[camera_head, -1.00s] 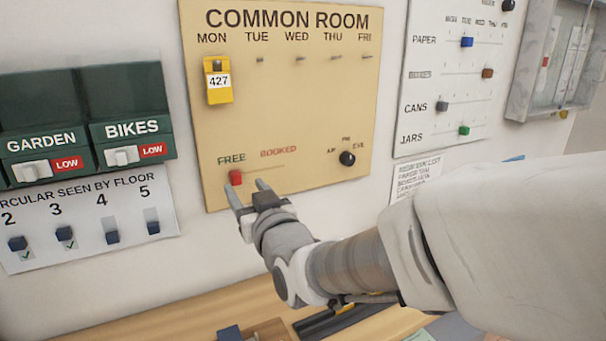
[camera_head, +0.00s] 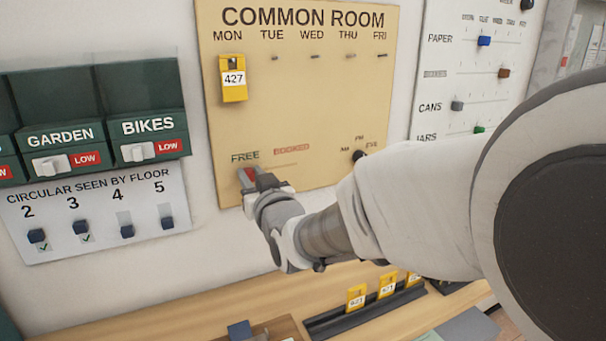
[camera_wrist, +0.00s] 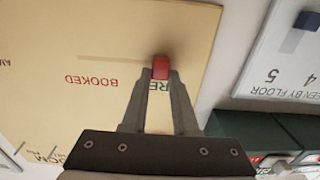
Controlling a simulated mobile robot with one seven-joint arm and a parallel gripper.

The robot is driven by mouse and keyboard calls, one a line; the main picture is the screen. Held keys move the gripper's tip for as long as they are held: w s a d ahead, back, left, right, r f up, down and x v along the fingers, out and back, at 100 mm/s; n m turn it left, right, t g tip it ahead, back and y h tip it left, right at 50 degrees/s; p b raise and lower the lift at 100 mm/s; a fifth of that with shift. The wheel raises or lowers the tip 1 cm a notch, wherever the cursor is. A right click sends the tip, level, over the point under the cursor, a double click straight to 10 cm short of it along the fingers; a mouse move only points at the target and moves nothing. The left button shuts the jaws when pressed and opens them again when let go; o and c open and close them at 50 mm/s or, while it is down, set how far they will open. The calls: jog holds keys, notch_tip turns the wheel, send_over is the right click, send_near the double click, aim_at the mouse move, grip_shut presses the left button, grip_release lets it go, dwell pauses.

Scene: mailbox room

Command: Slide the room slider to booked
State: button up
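The red slider knob (camera_head: 251,175) sits at the FREE end of its thin track, low on the tan COMMON ROOM board (camera_head: 310,105). The word BOOKED (camera_head: 291,149) is printed to the right of FREE in the head view. The wrist view is upside down, with the red knob (camera_wrist: 160,67) at the fingertips and BOOKED (camera_wrist: 92,81) to its left. My gripper (camera_wrist: 160,75) has one finger on each side of the knob and appears closed on it. In the head view my gripper (camera_head: 254,176) partly hides the knob.
A black dial (camera_head: 359,156) is right of the slider, partly behind my arm. A yellow 427 tag (camera_head: 234,79) hangs under MON. The GARDEN and BIKES panel (camera_head: 95,145) and the floor-slider card (camera_head: 100,212) are left. A wooden shelf (camera_head: 180,310) with yellow tags lies below.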

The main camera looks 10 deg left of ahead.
grip_shut()
dwell(1.0)
